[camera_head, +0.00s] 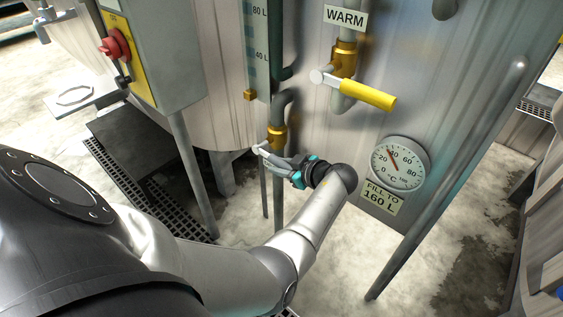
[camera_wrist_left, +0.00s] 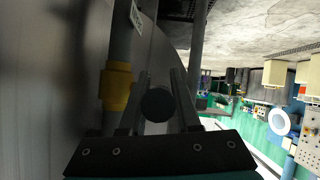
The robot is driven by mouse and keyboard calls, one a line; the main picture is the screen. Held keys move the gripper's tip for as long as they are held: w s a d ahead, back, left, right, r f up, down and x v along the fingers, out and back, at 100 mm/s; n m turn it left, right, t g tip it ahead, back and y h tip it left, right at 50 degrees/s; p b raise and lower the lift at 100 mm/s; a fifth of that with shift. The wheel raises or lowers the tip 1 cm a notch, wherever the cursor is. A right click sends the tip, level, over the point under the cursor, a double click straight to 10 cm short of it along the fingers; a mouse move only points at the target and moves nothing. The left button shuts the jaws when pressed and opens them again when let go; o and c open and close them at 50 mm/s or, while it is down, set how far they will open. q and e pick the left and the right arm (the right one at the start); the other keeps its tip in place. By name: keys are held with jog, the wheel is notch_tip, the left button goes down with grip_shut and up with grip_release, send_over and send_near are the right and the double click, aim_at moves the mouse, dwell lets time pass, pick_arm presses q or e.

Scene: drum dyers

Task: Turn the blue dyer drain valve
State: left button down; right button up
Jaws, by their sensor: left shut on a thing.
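A brass drain valve (camera_head: 277,136) sits on a short grey pipe below the level gauge of the steel dyer vessel. My left gripper (camera_head: 270,155) reaches it from the right, just below the brass body. In the left wrist view, the brass body (camera_wrist_left: 117,85) is left of the fingers. The fingers are shut on the valve handle (camera_wrist_left: 157,104), which shows there as a dark round end between them. Most of the handle is hidden by the fingers in the head view, and I cannot make out its colour. My right gripper is out of view.
A second brass valve with a yellow lever (camera_head: 368,93) is above right, under the WARM sign (camera_head: 345,18). A temperature dial (camera_head: 399,165) is to the right. A control box with a red knob (camera_head: 115,46) is at upper left. A leaning metal post (camera_head: 440,190) stands at right.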

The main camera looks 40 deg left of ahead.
pick_arm(q)
jog(key=shift+a, duration=0.1)
jog(key=c, duration=0.6)
grip_release()
